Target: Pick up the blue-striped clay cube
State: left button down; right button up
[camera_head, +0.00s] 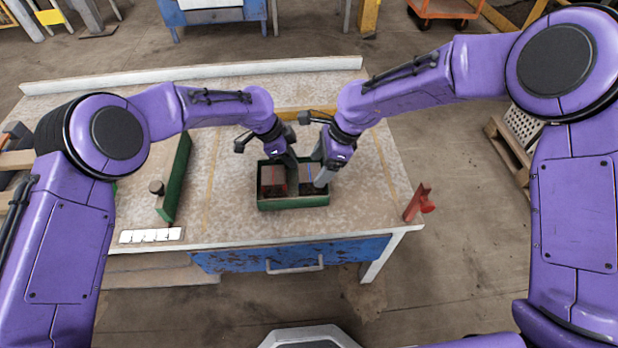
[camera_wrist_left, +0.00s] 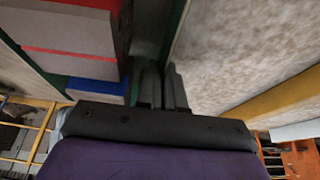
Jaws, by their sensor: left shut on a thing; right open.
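The green tray (camera_head: 292,204) stands on the table and holds two clay blocks. The blue-striped clay cube (camera_head: 308,182) is in its right part, partly hidden; its blue stripe also shows in the left wrist view (camera_wrist_left: 97,91).
White tiles (camera_head: 151,236) lie at the front left edge. A red clamp (camera_head: 418,203) is at the right edge. The table in front of the tray is clear.

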aim_at(312, 171)
jog(key=x, duration=0.5)
jog(key=shift+w+a, duration=0.1)
jog(key=shift+a, duration=0.2)
jog(key=shift+r, duration=0.1)
jog(key=c, duration=0.7)
notch_tip(312, 171, up, 10)
jog(key=shift+r, duration=0.1)
pick_arm(q)
jog(key=c, duration=1.2)
grip_release()
jog(key=v, duration=1.2)
